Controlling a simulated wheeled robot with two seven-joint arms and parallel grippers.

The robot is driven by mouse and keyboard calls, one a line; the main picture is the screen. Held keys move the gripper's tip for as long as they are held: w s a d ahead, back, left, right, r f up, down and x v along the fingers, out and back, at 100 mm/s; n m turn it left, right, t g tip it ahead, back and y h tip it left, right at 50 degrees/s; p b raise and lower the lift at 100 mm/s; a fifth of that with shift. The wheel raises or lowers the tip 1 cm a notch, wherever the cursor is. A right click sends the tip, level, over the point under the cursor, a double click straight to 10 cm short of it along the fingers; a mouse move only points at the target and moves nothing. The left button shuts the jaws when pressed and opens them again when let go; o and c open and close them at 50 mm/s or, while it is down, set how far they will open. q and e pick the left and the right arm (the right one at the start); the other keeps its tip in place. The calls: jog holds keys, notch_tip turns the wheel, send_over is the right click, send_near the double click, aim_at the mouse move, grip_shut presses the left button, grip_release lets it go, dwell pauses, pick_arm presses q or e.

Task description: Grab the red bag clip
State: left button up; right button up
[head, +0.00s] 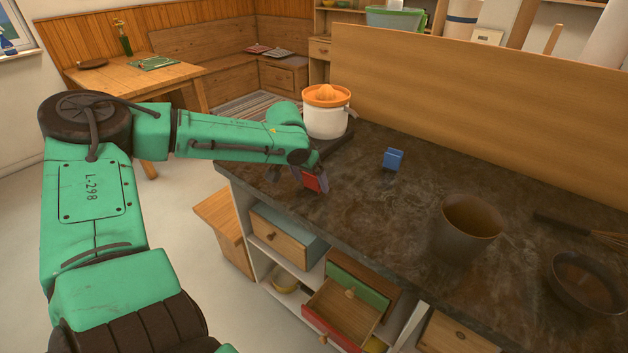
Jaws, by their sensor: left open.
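The red bag clip (311,183) is a small red block-like thing at the left part of the dark countertop, near its front edge. My left gripper (298,182) reaches down over it from the left, with its fingers open. The clip shows at the right side of the gripper, by the right finger, and is partly hidden by it. I cannot tell whether the fingers touch it. My right gripper is not in view.
A blue clip-like block (393,159) sits to the right on the countertop (350,215). An orange and white juicer (325,113) stands just behind my gripper. A brown pot (467,228), a pan (585,282) and a whisk (603,237) are further right. An open drawer (345,311) juts out below.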

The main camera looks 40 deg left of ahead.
pick_arm(q)
jog(key=shift+r, duration=0.1)
jog(key=c, duration=1.4)
